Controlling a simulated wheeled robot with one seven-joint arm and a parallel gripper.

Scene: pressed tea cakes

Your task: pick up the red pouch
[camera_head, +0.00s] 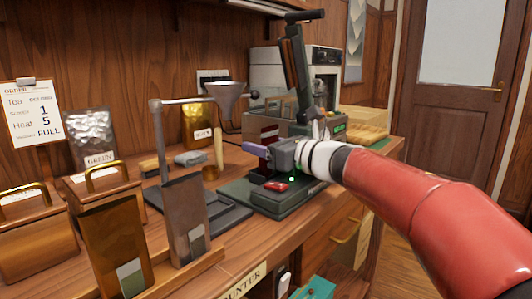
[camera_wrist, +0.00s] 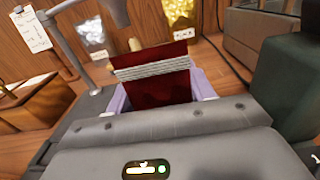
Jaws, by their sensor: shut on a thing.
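The red pouch (camera_wrist: 152,91) is dark red with a pale ridged band across it. In the wrist view it stands up between the lavender fingers of my gripper (camera_wrist: 160,92), which is shut on it.
A dark green press (camera_head: 250,197) with a raised lever stands below and behind my gripper, with a small red piece (camera_head: 275,186) on its base. A metal funnel (camera_head: 228,96) on a stand is to the left. Brown pouches (camera_head: 187,215) line the counter's front.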

